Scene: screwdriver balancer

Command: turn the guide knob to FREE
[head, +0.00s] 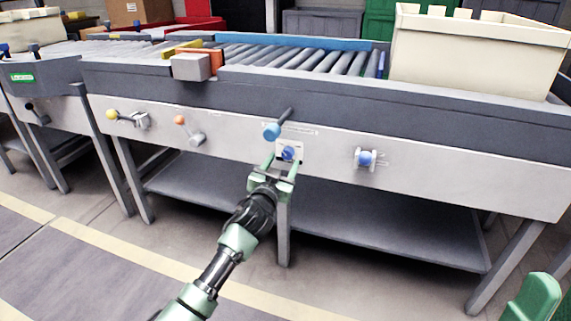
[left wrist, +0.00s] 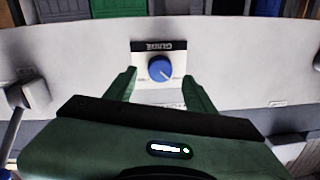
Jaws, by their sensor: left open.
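The guide knob (head: 289,153) is a round blue dial on a small white plate on the conveyor's front panel. In the left wrist view the knob (left wrist: 160,69) has a pale pointer mark toward its lower right. The label GUIDE (left wrist: 159,46) appears upside down on a dark strip above it. My left gripper (head: 282,163) is open and empty in front of the plate. In the left wrist view its two fingers (left wrist: 160,84) stand on either side of the knob, with visible gaps. I cannot tell how far the tips are from the panel.
A blue-ended lever (head: 272,131) juts out just above and left of the plate. Another blue knob (head: 366,158) is to the right; orange (head: 179,120) and yellow (head: 112,115) handles are to the left. A cream crate (head: 478,55) sits on the conveyor.

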